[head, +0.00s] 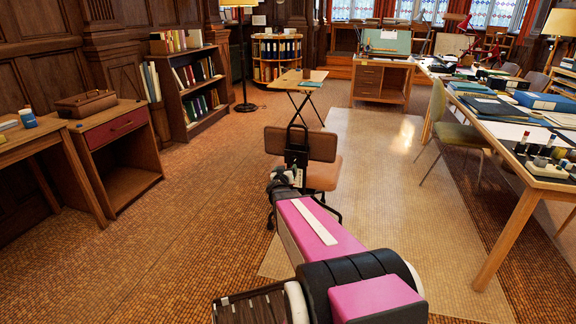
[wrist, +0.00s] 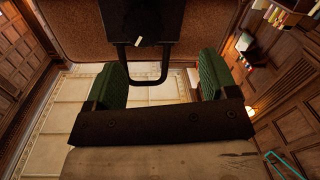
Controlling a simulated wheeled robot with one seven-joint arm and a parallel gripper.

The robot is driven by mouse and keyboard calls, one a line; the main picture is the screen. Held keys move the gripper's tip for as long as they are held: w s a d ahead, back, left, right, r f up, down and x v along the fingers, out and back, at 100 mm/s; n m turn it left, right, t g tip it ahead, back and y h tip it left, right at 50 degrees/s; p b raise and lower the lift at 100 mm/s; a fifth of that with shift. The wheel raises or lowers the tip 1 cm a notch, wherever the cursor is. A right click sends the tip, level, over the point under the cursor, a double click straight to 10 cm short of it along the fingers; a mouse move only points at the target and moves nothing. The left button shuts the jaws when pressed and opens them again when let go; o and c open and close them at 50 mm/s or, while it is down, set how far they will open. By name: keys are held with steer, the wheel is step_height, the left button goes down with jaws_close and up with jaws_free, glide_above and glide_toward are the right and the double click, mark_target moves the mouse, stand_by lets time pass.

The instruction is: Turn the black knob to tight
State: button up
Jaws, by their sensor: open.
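A chair with a brown backrest (head: 323,145) stands ahead of me, with a black bracket (head: 297,147) on its back. In the wrist view, a black part with a small white mark (wrist: 138,41) sits against the brown panel at the top; it looks like the black knob, but its outline merges with the dark bracket. A black U-shaped loop (wrist: 163,80) hangs below it. My gripper (wrist: 162,66) is open, its two green-padded fingers apart on either side of the loop, with the marked part beyond the fingertips. In the head view my gripper is small and dark behind the chair.
A small drafting table (head: 298,80) stands beyond the chair. A long table (head: 510,190) with books and bottles runs along the right, with another chair (head: 450,135) beside it. Wooden desks (head: 115,150) and a bookcase (head: 190,90) line the left. The floor between is open.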

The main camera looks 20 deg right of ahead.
mark_target(294, 161)
steer(key=shift+m+h, duration=0.5)
steer(key=shift+h, duration=0.3)
steer(key=x, duration=0.7)
steer(key=d+x, duration=0.1)
steer(key=x, duration=0.2)
steer(key=shift+s+d+f, duration=0.1)
steer(key=shift+s+d, duration=0.05)
steer(key=shift+d, duration=0.15)
steer(key=shift+c, duration=0.3)
steer(key=c, duration=0.9)
